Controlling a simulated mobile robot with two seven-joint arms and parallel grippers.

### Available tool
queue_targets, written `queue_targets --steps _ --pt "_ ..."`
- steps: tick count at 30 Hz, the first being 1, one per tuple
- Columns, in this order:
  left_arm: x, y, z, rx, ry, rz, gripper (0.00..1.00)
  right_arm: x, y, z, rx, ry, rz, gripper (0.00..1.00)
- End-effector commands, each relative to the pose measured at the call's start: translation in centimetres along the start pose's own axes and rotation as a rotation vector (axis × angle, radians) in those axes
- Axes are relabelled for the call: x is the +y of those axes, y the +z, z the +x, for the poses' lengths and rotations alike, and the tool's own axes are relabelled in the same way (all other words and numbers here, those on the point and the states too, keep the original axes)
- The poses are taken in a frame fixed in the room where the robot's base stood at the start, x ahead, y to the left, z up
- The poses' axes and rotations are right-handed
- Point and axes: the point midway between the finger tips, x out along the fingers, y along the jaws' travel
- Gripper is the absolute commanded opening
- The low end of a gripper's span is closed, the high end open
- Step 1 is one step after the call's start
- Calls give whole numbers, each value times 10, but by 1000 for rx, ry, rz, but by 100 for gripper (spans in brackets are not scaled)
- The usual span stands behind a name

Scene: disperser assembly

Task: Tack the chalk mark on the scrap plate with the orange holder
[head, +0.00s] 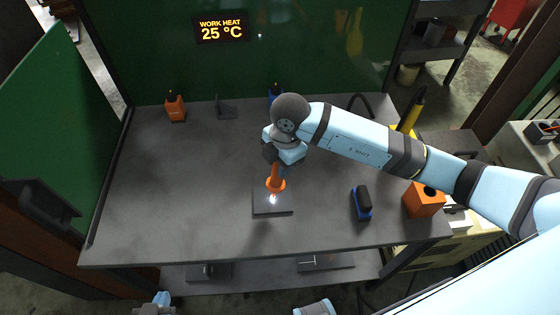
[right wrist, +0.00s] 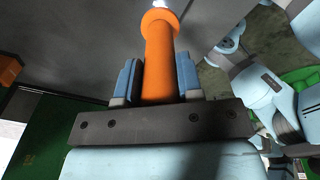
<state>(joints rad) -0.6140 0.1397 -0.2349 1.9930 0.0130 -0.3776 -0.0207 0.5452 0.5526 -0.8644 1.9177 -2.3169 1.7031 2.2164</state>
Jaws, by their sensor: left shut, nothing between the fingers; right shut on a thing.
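The orange holder (head: 276,184) points down in my right gripper (head: 279,164), its tip at the scrap plate. It also shows in the right wrist view (right wrist: 161,62), clamped between the two finger pads. The scrap plate (head: 280,209) is a dark, flat plate lying on the bench near its front middle. A bright white glow shows at the holder's tip on the plate. I cannot make out the chalk mark. Whether the tip touches the plate is unclear. My left gripper (head: 157,301) is low at the bottom edge, away from the bench top, shut and empty.
The grey bench (head: 170,190) is clear left of the plate. An orange bottle-like item (head: 175,108) and a dark bracket (head: 226,108) stand at the back. A blue-black brush-like item (head: 362,202) and an orange box (head: 424,199) are at right. A display (head: 221,28) reads 25 °C.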

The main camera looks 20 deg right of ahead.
Motion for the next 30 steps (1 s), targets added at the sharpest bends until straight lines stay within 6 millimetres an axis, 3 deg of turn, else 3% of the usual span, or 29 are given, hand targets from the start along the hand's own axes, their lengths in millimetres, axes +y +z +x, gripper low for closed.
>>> queue_targets --steps 16,30 --pt "0 -2 -1 0 0 0 0 0 0 -1 0 -2 0 10" --pt "1 -32 -21 1 0 0 0 3 -5 -47 1 0 0 10"
